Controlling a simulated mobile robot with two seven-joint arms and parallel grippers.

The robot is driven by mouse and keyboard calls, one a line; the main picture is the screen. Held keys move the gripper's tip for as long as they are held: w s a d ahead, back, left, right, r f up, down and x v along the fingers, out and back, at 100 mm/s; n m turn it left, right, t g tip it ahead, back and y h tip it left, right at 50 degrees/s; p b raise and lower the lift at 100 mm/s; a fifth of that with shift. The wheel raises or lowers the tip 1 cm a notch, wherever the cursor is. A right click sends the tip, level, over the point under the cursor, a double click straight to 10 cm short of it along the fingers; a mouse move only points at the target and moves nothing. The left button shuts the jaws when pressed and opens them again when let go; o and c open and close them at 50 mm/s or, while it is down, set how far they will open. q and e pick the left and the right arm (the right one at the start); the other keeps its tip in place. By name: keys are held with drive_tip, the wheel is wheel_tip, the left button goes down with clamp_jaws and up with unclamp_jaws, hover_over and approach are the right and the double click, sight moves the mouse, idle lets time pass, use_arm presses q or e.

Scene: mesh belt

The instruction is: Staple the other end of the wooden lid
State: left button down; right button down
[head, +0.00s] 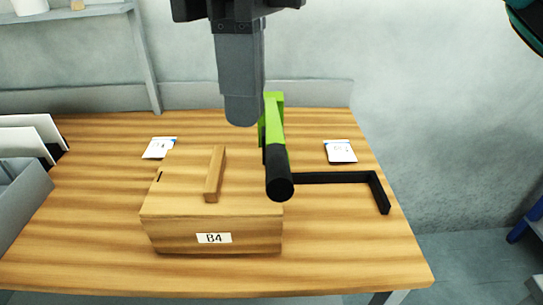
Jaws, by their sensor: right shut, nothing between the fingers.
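A wooden box (185,238) with a wooden lid (180,188) stands on the table. A label on its front reads B4, and a wooden bar handle (214,174) runs across the lid. A small dark mark, possibly a staple, shows near the lid's left edge. A green and black tool (272,125), which looks like the stapler, is at the lid's right end, its black rounded end toward me. My right gripper (241,115) comes down from the top, shut and empty, just left of the tool in the picture. I cannot tell whether they touch. My left gripper is out of view.
A black L-shaped bar (350,179) lies right of the box. White cards (160,148) and (341,152) lie behind it on the wooden table (90,225). A grey bin (22,205) stands at the left edge. The table's front right is clear.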

sight(272, 161)
drive_tip(key=shift+w+d+r+t+h, duration=0.4)
drive_tip(key=shift+w+d+r+h, duration=0.15)
drive_tip(key=shift+d, duration=0.2)
drive_tip(key=shift+f, duration=0.1)
drive_tip(key=f, duration=0.2)
drive_tip(key=f+b, duration=0.1)
drive_tip(key=f, duration=0.1)
drive_tip(key=f+b, duration=0.1)
drive_tip(key=shift+s+d+f, duration=0.1)
drive_tip(key=shift+d+f, duration=0.15)
drive_tip(key=shift+f, duration=0.15)
drive_tip(key=shift+f+b, duration=0.3)
drive_tip(key=shift+f, duration=0.2)
